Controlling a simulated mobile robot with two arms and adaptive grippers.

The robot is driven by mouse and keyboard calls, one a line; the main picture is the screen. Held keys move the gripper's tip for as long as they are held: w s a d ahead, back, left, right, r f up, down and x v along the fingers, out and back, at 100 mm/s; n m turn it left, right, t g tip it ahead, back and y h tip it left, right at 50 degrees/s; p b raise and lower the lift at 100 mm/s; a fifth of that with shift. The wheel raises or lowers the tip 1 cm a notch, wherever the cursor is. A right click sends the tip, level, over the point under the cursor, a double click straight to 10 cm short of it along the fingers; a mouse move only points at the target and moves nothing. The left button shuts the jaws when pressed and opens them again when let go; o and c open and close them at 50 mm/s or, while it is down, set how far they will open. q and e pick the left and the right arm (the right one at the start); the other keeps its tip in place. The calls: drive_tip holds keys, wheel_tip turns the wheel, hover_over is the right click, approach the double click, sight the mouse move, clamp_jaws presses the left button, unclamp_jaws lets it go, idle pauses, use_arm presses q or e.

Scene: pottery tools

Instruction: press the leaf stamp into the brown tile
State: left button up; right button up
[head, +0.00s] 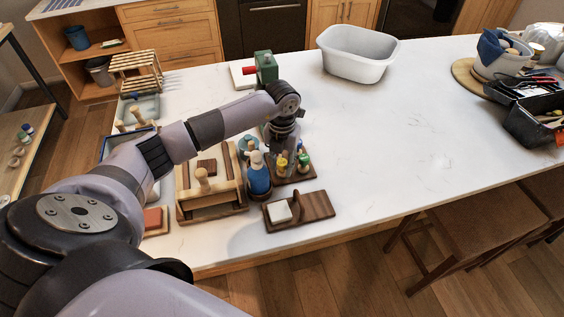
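My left gripper (284,142) points down over a small dark board (307,173) at the middle of the table's near part. Several small stamp-like pieces with coloured tops stand there, among them a green one (304,159) and a yellow one (282,162). I cannot tell which is the leaf stamp, or whether the gripper touches one; its fingers are small and partly lost among the pieces. A brown tile (207,166) seems to lie in the wooden frame left of the gripper. A reddish-brown tile (153,218) lies at the near left, partly behind my arm. My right gripper is out of view.
A blue bottle (259,178) stands close left of the gripper. A dark wooden board (318,206) with a white block (278,211) lies nearer. A green device (266,67) and white tub (357,56) stand behind. The table's right middle is clear.

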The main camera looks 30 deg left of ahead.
use_arm(q)
drive_tip(key=o, duration=0.3)
drive_tip(key=shift+o, duration=0.2)
wheel_tip(320, 180, up, 12)
idle(0.5)
